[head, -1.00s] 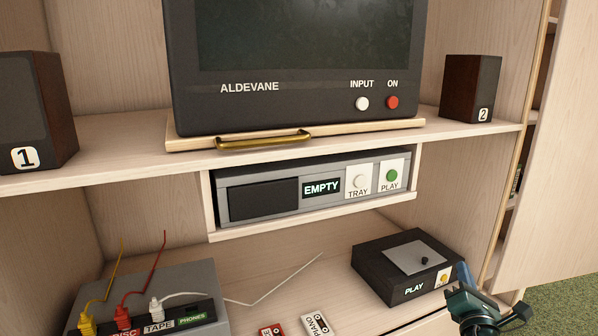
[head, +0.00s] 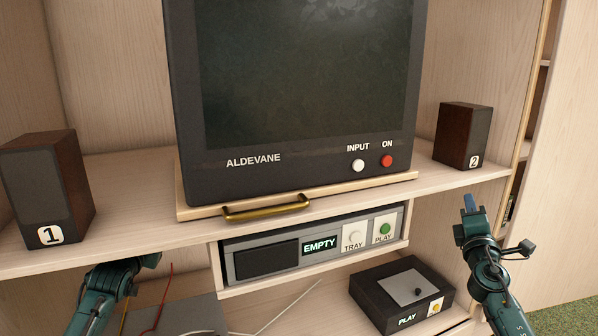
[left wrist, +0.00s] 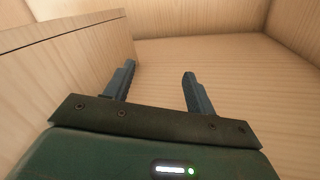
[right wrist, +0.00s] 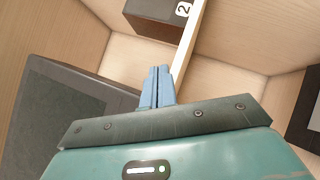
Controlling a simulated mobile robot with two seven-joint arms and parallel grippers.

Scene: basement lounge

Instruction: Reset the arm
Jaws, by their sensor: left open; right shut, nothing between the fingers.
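My right gripper (head: 470,203) is raised at the right of the head view, in front of the shelf edge below speaker 2. Its two fingers are shut together with nothing between them, as the right wrist view (right wrist: 158,86) shows. My left arm comes in at the lower left of the head view, and its fingers are hard to make out there. In the left wrist view my left gripper (left wrist: 156,85) is open and empty, with wooden panels beyond it.
A television (head: 300,100) stands on a board with a brass handle (head: 265,208), between speaker 1 (head: 45,190) and speaker 2 (head: 463,136). Below are a disc player (head: 290,250) reading EMPTY and a black player (head: 400,293). A grey box with cables (head: 185,315) is at lower left.

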